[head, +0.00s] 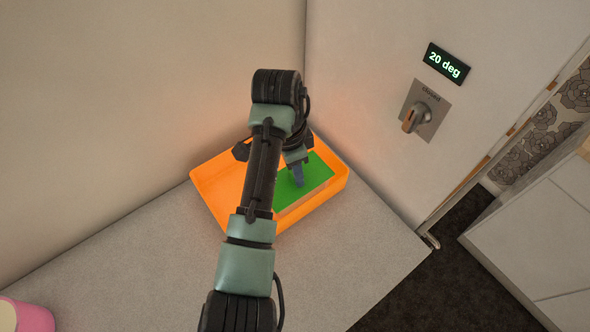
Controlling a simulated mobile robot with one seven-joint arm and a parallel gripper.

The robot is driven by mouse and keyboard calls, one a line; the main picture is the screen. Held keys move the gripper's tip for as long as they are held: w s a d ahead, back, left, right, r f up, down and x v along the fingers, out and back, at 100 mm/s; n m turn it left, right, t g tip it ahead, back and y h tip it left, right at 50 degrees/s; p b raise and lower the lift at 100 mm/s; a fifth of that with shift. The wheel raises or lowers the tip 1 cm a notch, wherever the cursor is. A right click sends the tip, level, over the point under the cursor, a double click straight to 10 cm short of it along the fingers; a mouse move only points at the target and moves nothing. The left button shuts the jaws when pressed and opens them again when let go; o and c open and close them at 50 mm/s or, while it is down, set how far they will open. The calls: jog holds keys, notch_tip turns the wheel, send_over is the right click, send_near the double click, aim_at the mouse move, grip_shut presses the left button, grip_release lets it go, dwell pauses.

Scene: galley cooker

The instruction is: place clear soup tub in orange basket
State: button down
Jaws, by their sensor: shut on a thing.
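The orange basket (215,200) stands on the grey counter near the back corner. The clear soup tub (317,175) shows a flat green lid, and a strip of its paler side shows below the lid. The tub is within the outline of the basket, at its right part; I cannot tell whether it rests on the basket floor. My gripper (298,180) points down over the lid and is shut on the tub. My arm hides the middle of the basket and the left part of the tub.
A pink container (35,317) stands at the lower left of the counter (130,260). A wall dial (415,118) and a "20 deg" display (447,64) are on the right wall. The counter ends at the right, above dark floor. White cabinets (540,240) stand beyond.

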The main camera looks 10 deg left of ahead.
jog(key=shift+f, duration=0.3)
jog(key=shift+f, duration=0.15)
jog(key=c, duration=0.6)
grip_release()
jog(key=r+p, duration=0.1)
jog(key=r, duration=0.3)
jog(key=a+r+p, duration=0.1)
jog(key=r+p, duration=0.1)
jog(key=r, duration=0.2)
jog(key=r+p, duration=0.1)
jog(key=r, duration=0.3)
jog(key=shift+s+a+r+p, duration=0.1)
jog(key=shift+s+a+p, duration=0.05)
jog(key=shift+s+p, duration=0.15)
